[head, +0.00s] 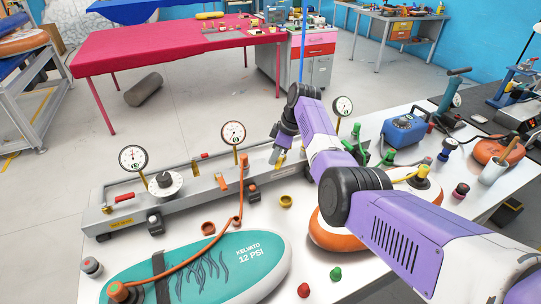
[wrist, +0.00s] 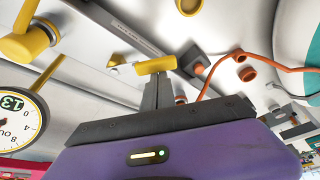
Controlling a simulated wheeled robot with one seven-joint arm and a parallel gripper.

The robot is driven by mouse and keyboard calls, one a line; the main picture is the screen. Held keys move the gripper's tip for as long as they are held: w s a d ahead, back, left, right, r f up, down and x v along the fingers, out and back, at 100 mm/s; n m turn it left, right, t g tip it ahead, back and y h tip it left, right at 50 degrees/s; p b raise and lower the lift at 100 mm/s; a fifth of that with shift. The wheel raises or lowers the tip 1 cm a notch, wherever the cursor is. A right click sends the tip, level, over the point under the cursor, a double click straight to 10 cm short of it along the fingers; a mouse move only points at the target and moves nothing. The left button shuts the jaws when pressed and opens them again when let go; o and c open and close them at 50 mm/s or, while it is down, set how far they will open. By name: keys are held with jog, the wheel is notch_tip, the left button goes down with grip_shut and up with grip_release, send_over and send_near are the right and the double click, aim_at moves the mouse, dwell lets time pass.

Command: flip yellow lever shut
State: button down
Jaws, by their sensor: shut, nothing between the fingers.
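The yellow lever (wrist: 155,65) shows in the wrist view as a short yellow bar on a pale fitting beside the grey manifold rail. In the head view, a small part of the yellow lever (head: 281,158) shows just below my gripper (head: 278,143), at the right part of the manifold (head: 190,193). My gripper (wrist: 157,90) is shut and empty. In the wrist view its fingertips reach up to the lever's underside in the picture; I cannot tell whether they touch it. My arm hides part of the manifold's right end in the head view.
Pressure gauges (head: 233,133) stand along the manifold, one gauge (wrist: 18,110) close by in the wrist view. An orange hose (head: 240,205) runs to the teal board (head: 200,268). A yellow cap (head: 286,201) and an orange-rimmed board (head: 330,235) lie nearby.

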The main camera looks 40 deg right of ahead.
jog(key=shift+s+d, duration=0.15)
jog(key=shift+s, duration=0.15)
jog(key=shift+s+d, duration=0.6)
jog(key=shift+s, duration=0.2)
jog(key=shift+s+d, duration=0.55)
jog(key=shift+d, duration=0.15)
jog(key=shift+s+d, duration=0.15)
jog(key=shift+d, duration=0.1)
jog(key=a, duration=0.2)
jog(key=w+a+p, duration=0.1)
jog(key=a, duration=0.1)
jog(key=shift+w+r+p, duration=0.1)
jog(key=shift+w+p, duration=0.05)
jog(key=shift+p, duration=0.15)
notch_tip(320, 180, up, 9)
jog(key=d+b, duration=0.2)
jog(key=shift+s+d+r, duration=0.15)
jog(key=shift+s+d, duration=0.15)
